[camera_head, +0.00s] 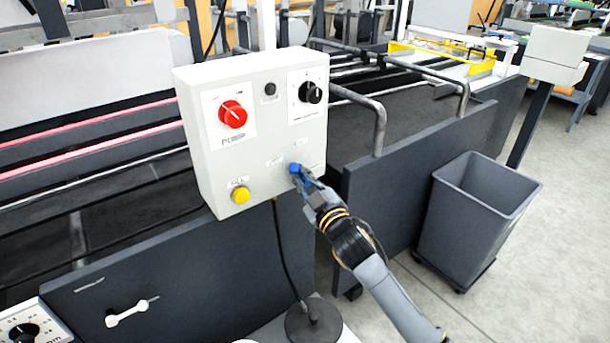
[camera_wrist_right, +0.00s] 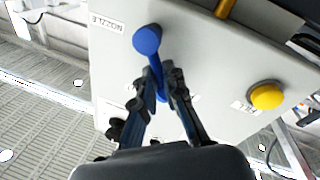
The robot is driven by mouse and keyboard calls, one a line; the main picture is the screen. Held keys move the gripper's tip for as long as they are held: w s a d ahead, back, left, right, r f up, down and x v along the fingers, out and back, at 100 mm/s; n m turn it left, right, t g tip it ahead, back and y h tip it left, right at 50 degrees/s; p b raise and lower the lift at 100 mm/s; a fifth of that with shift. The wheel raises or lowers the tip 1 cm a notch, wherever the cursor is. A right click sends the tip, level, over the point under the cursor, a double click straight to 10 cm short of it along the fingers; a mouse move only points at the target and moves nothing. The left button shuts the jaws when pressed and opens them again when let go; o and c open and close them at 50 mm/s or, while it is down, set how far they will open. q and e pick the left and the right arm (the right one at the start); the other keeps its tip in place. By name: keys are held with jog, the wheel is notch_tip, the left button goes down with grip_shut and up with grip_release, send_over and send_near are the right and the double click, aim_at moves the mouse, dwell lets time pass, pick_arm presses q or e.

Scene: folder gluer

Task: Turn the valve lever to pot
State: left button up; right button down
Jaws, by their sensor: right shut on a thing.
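The valve lever (camera_head: 295,168) is blue and sits low on the right of the front of a light grey control box (camera_head: 219,168). In the right wrist view the lever (camera_wrist_right: 147,40) shows a round blue knob and a blue shaft that runs down between my fingers. A label beside the knob seems to read NOZZLE, upside down in that view; another label left of the fingers is too small to read. My right gripper (camera_head: 301,179) is shut on the lever, and its fingers (camera_wrist_right: 160,85) lie on both sides of the shaft. My left gripper is not in view.
The box also carries a red rotary switch (camera_head: 233,114), a black knob (camera_head: 311,92) and a yellow button (camera_head: 241,195). A bent metal rail (camera_head: 380,120) rises to its right. A grey bin (camera_head: 470,215) stands on the floor at the right.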

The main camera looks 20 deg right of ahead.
jog(key=shift+s+a+f+n, duration=0.1)
jog(key=shift+a+f+n, duration=0.05)
jog(key=shift+n, duration=0.4)
jog(key=shift+a+f+n, duration=0.1)
jog(key=shift+n, duration=0.45)
jog(key=c, duration=1.4)
grip_release()
jog(key=v, duration=1.2)
jog(key=shift+d+f, duration=0.1)
jog(key=shift+f, duration=0.15)
